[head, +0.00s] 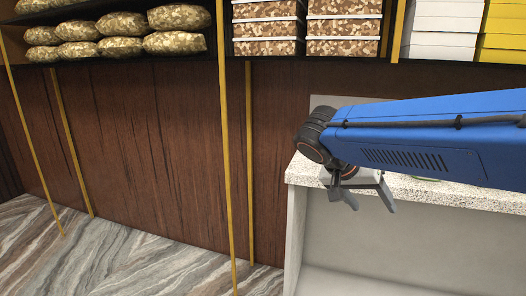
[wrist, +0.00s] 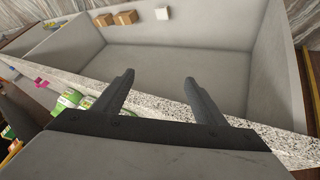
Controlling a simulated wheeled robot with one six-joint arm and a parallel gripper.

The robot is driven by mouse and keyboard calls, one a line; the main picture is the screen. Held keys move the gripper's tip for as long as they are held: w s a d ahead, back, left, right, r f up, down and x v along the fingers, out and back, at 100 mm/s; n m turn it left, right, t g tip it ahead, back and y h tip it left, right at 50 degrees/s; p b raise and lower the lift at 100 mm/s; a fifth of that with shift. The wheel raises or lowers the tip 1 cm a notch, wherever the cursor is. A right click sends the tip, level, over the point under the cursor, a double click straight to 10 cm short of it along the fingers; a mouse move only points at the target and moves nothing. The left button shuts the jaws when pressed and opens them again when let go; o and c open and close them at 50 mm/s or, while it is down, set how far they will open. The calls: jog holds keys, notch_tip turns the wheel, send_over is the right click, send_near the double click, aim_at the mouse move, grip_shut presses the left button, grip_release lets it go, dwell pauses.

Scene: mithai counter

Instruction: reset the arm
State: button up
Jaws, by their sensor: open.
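My gripper (head: 366,196) hangs at the end of my blue arm in the head view, beside the left end of the stone counter top. Its two fingers are apart and nothing shows between them. In the wrist view my gripper (wrist: 158,98) also shows open and empty, its fingers reaching over the speckled counter edge and the grey hollow behind it.
The speckled counter top (head: 440,191) borders a pale hollow counter (head: 400,245). Small boxes (wrist: 115,20) lie at its far side in the wrist view. Shelves above hold filled bags (head: 180,17) and patterned boxes (head: 343,27). Marble floor (head: 110,260) is clear at left.

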jog(key=s+d+f+n+t+y, duration=0.1)
jog(key=s+f+n+y, duration=0.2)
jog(key=s+f, duration=0.4)
jog(key=s+d+f+n+y, duration=0.1)
jog(key=s+f+n+y, duration=0.3)
jog(key=s, duration=0.7)
jog(key=shift+d+f+t+y, duration=0.3)
jog(key=shift+d+f+t, duration=0.1)
jog(key=shift+f, duration=0.95)
